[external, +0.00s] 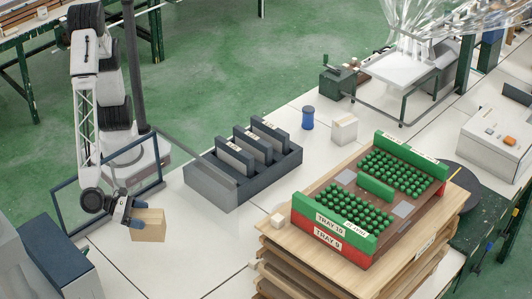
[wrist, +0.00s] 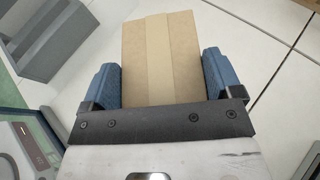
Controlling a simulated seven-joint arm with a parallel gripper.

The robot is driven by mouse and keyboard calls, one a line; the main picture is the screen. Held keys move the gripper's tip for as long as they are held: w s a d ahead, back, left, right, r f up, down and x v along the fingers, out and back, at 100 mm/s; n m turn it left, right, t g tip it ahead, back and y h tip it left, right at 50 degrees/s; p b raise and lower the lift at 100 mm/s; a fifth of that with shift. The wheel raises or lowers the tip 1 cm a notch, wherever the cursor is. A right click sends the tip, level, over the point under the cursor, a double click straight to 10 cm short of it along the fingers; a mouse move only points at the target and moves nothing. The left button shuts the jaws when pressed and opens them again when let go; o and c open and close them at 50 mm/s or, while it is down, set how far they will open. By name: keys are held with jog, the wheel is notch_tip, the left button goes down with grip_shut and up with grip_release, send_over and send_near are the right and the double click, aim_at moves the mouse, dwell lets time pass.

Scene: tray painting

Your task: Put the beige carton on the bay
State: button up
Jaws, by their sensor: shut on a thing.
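The beige carton (external: 149,226) is at the lower left in the external view, with a paler strip of tape along its top. In the wrist view the carton (wrist: 160,60) sits between the two blue finger pads. My gripper (external: 130,214) is shut on it; the gripper also shows in the wrist view (wrist: 162,85). The carton is over the white tabletop at the left; whether it touches the surface cannot be told. No place is plainly marked as the bay, and I cannot tell which one it is.
A dark grey rack (external: 266,178) with upright labelled slabs stands right of the carton. A clear dark-framed panel (external: 107,181) stands behind my gripper. A blue can (external: 308,118), a white box (external: 344,128) and a tray of green pieces (external: 335,198) are farther right. White tabletop (external: 215,240) is free between.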

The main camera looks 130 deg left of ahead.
aim_at(145, 235)
jog(key=shift+f, duration=3.1)
jog(key=shift+f, duration=1.85)
jog(key=shift+f, duration=0.1)
jog(key=o, duration=1.1)
jog(key=shift+f, duration=0.1)
